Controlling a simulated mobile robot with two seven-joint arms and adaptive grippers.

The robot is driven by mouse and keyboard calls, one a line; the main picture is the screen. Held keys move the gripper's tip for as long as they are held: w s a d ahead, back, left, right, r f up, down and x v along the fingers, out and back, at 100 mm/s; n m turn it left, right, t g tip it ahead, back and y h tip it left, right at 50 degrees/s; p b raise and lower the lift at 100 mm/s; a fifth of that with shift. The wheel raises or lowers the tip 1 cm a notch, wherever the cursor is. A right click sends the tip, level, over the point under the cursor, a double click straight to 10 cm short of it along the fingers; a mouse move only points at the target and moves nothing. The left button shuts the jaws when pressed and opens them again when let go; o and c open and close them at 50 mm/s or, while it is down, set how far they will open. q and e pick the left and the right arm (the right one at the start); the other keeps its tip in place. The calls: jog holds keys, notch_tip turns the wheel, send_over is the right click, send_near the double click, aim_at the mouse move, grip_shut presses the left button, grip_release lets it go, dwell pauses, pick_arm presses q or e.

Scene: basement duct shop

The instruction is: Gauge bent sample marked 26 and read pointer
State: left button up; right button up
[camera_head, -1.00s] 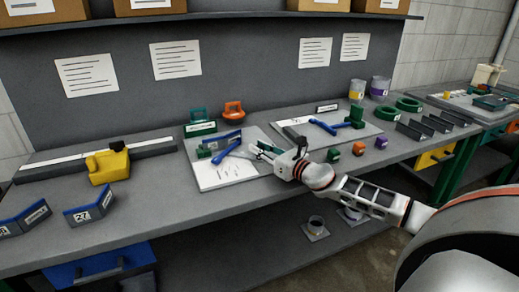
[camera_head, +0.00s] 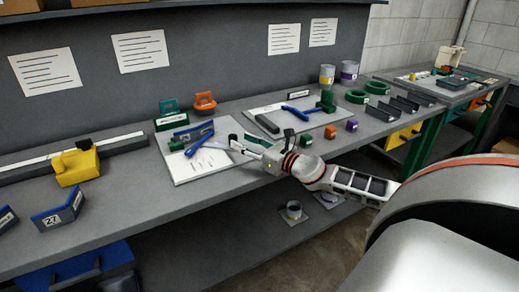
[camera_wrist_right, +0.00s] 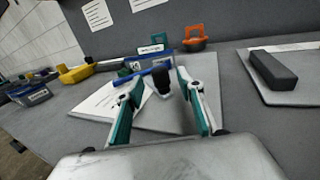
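A bent dark strip with a blue edge (camera_head: 194,130) stands at the back of the left gauge board (camera_head: 213,171). The right wrist view also shows this strip, its white tag too small to read (camera_wrist_right: 137,66). A blue pointer (camera_head: 199,144) lies slanted over the board, above a white sheet with marks (camera_head: 196,165); I cannot read its position. A bent sample tagged 27 (camera_head: 60,211) stands at the left. I see no readable 26. My left gripper is out of view.
A second board (camera_head: 255,112) to the right holds a dark bar (camera_head: 267,123) and another blue pointer (camera_head: 297,109). Small cubes, including an orange one (camera_head: 330,131), stand by its front edge. A yellow block tool (camera_head: 77,168) is at the left. The bench front at left centre is clear.

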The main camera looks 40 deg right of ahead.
jog(key=shift+s+d, duration=0.25)
jog(key=shift+s, duration=1.4)
jog(key=shift+s+d, duration=0.2)
jog(key=shift+s, duration=1.45)
